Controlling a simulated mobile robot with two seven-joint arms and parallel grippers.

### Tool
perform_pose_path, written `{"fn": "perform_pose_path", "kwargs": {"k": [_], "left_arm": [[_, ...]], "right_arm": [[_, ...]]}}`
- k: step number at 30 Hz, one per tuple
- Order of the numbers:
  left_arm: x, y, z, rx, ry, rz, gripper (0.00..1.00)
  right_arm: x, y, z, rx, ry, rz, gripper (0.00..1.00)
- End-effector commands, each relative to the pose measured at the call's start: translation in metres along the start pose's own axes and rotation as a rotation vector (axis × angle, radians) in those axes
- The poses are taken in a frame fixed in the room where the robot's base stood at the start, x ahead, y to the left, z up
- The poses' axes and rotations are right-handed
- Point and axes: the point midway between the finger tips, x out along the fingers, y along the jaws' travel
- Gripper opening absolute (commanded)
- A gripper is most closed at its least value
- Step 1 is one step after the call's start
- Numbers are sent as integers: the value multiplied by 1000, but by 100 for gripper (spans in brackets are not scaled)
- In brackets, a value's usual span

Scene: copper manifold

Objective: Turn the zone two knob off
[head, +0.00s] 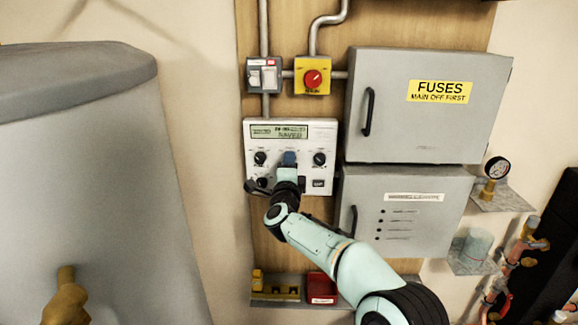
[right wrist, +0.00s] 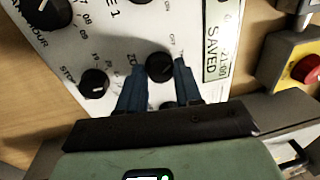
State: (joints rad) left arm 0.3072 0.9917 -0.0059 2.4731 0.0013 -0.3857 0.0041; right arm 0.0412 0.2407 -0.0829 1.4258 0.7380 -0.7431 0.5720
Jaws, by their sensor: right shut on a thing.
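The white control panel (head: 277,139) hangs on the wooden board, with a display reading "SAVED". My right gripper (head: 289,158) reaches its upper middle, covering the knob there in the head view. In the right wrist view, the blue fingers of my right gripper (right wrist: 158,72) stand on either side of a black round knob (right wrist: 160,66), shut on it. A label starting "ZO" is partly hidden by a finger, and "OFF" shows beside the knob. I take it as the zone two knob, since "E 1" marks another. My left gripper is not in view.
Other black knobs sit left (head: 260,157) and right (head: 319,158) on the panel. A yellow box with a red knob (head: 312,78) and a switch box (head: 264,75) are above. Grey cabinets (head: 420,105) stand close on the right; a grey tank (head: 85,180) is at left.

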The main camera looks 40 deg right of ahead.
Motion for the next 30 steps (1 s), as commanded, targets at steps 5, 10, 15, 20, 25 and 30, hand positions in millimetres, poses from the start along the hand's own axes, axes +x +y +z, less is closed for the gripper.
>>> {"fn": "perform_pose_path", "kwargs": {"k": [5, 10, 15, 20, 25, 30], "left_arm": [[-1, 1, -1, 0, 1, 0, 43], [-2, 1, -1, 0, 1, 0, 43], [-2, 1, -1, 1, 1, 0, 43], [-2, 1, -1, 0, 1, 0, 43], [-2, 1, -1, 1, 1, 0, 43], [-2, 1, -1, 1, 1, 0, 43]], "right_arm": [[0, -3, -1, -94, -12, -8, 4], [0, -3, -1, -150, -19, -9, 4], [0, -3, -1, -176, -22, -10, 4], [0, -3, -1, -182, -23, -10, 4], [0, -3, -1, -181, -23, -10, 4], [0, -3, -1, -181, -23, -10, 60]]}}
